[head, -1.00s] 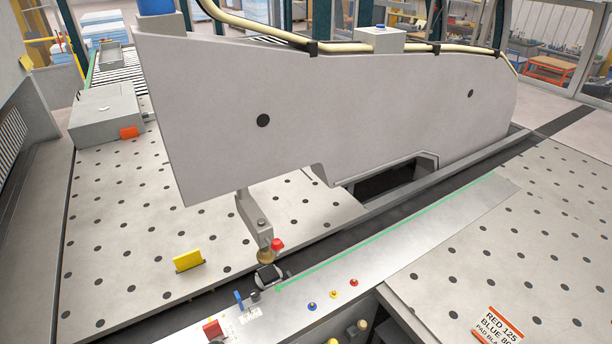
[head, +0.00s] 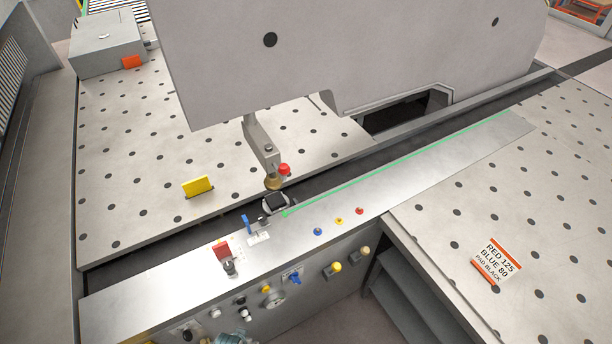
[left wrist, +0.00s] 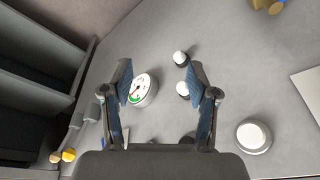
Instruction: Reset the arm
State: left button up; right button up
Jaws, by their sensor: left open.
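A small grey arm (head: 258,140) hangs below the big grey beam of the machine. It has a red knob (head: 284,169) and a brass tip (head: 272,182) just above a dark block (head: 276,203). My left gripper (left wrist: 158,78) is open in the left wrist view, with its fingers pointing toward a grey panel. A round gauge (left wrist: 145,90) shows between the fingers, beside two white-topped knobs, an upper one (left wrist: 180,58) and a lower one (left wrist: 184,88). I cannot tell whether the gripper touches anything. My right gripper is in neither view.
The front panel carries a red switch (head: 222,249), a blue lever (head: 246,224) and several knobs. A yellow block (head: 198,187) stands on the perforated table (head: 130,200). A large white button (left wrist: 253,136) is right of my gripper.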

pick_arm(q)
jog(key=s+f+g+b, duration=0.15)
jog(key=s+f, duration=0.25)
jog(key=f, duration=0.8)
jog(key=s+f+b, duration=0.2)
jog(key=s+f, duration=0.1)
jog(key=f, duration=0.9)
jog(key=s+a+f+b, duration=0.3)
jog(key=s+f, duration=0.9)
jog(key=s, duration=0.2)
jog(key=shift+a, duration=0.2)
jog(key=shift+s+a+g, duration=0.1)
jog(key=shift+g, duration=0.15)
